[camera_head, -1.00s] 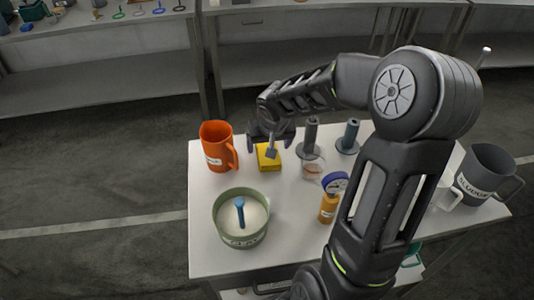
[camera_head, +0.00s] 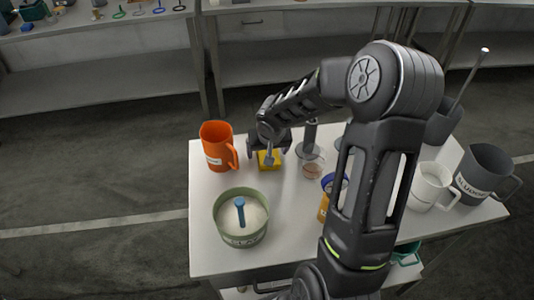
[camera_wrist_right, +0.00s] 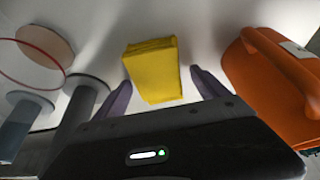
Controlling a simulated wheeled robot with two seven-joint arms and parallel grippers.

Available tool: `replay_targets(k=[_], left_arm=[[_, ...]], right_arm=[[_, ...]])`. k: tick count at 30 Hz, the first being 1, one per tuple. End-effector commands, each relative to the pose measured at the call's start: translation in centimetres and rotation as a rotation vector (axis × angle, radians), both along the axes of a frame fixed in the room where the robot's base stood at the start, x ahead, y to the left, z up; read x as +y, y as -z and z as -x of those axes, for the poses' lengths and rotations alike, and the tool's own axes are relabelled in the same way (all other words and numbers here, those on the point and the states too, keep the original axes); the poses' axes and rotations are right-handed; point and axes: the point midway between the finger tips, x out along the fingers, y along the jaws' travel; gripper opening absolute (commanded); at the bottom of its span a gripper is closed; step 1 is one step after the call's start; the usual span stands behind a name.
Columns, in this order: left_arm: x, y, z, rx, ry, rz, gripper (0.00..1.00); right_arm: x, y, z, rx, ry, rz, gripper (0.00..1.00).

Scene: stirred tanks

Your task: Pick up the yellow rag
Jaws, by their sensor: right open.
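The yellow rag (camera_head: 277,163) is a folded block lying on the white table, right of the orange jug. It shows whole in the right wrist view (camera_wrist_right: 152,72). My right gripper (camera_head: 268,146) is over the rag from the far side, with its fingers apart. In the right wrist view my right gripper (camera_wrist_right: 161,84) has one dark finger on each side of the rag, with a gap on both sides. It holds nothing. My left gripper is not in view.
An orange jug (camera_head: 214,150) stands close left of the rag. A green pot (camera_head: 243,238) of white material with a blue tool stands in front. A white jug (camera_head: 427,187) and grey jug (camera_head: 484,168) are farther right, beyond my arm.

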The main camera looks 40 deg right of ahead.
Motion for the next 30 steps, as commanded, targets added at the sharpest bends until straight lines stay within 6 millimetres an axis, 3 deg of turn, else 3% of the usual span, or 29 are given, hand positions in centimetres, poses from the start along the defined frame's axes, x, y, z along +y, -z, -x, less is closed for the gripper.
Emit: replay_targets(k=[9, 30], left_arm=[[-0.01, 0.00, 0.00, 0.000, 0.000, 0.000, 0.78], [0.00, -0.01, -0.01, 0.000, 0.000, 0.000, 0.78]], right_arm=[[0.01, -0.03, 0.01, 0.000, 0.000, 0.000, 0.84], [0.00, -0.03, 0.00, 0.000, -0.001, 0.000, 0.26]])
